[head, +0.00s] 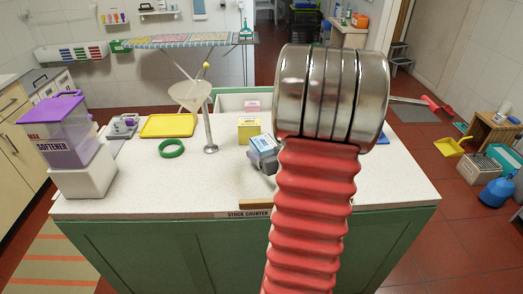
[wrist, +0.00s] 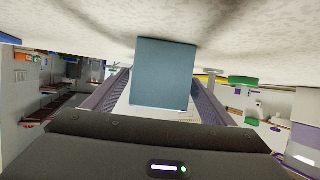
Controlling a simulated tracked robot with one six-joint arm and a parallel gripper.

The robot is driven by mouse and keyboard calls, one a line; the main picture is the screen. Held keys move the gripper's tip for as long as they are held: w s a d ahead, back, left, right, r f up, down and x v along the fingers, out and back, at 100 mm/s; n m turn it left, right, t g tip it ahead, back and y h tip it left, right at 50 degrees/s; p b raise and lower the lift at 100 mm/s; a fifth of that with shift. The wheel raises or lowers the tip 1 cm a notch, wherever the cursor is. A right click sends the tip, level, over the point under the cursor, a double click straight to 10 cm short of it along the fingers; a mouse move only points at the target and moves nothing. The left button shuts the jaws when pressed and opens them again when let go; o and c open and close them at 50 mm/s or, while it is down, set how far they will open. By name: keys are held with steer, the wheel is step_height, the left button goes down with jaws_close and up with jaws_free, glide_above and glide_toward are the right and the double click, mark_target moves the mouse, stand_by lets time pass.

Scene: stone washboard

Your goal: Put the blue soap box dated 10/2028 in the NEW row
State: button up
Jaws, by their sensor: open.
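A blue box (wrist: 163,75) stands on the counter in the wrist view, which is upside down. No date can be read on it. My gripper (wrist: 160,92) is open, with one finger along each side of the box; I cannot tell whether either finger touches it. In the head view a light-blue box (head: 256,144) shows just left of my arm, with grey gripper parts beside it. My arm hides much of that area. No label reading NEW can be made out.
A yellow box (head: 248,131) and a pink box (head: 252,106) stand behind. A green ring (head: 171,148), yellow tray (head: 168,125), metal stand (head: 209,130) and purple softener dispenser (head: 66,135) are to the left. The counter (head: 150,190) is clear at front left.

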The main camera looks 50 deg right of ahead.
steer(key=v, duration=0.6)
steer(key=shift+s+a, duration=0.15)
steer(key=shift+s, duration=0.05)
stand_by(0.4)
